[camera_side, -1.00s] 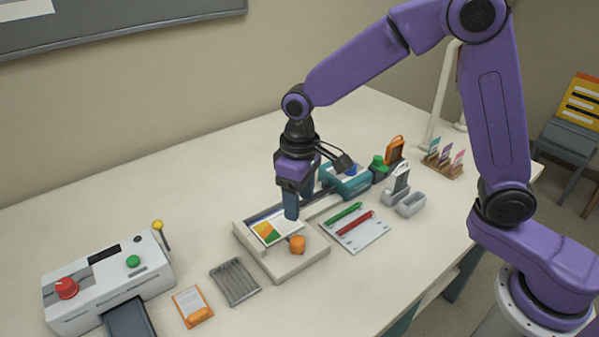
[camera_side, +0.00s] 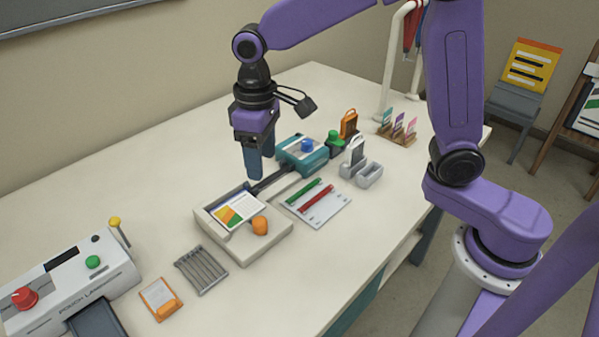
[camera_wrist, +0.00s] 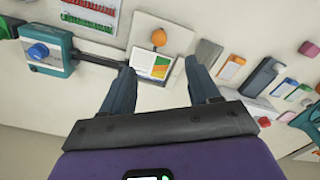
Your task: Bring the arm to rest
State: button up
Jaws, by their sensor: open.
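My gripper (camera_side: 254,176) hangs fingers down above the table, over the back side of a cream tray-like fixture (camera_side: 268,245). Its two dark blue fingers are apart with nothing between them. A card with green, yellow and orange print (camera_side: 236,208) lies in the fixture, beside its orange knob (camera_side: 260,225). In the wrist view the spread fingers (camera_wrist: 160,72) frame the card (camera_wrist: 152,66), with clear space between fingertips and card. My arm is raised, bent at the elbow.
A white laminator (camera_side: 75,283) stands at front left, near a grey rack (camera_side: 201,270) and an orange-edged card holder (camera_side: 160,298). A teal device (camera_side: 303,154), a board with green and red bars (camera_side: 316,203) and grey bins (camera_side: 369,175) stand right. The table's back left is clear.

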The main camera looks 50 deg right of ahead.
jog(key=s+d+n, duration=0.2)
jog(key=s+d, duration=0.2)
jog(key=s, duration=0.4)
jog(key=s+d+f+n, duration=0.1)
jog(key=s+d+n, duration=0.1)
jog(key=s+d, duration=0.3)
jog(key=s+d+n, duration=0.2)
jog(key=s+d, duration=0.3)
jog(key=s, duration=0.6)
jog(key=shift+d+f+n, duration=0.2)
jog(key=shift+f+n, duration=0.2)
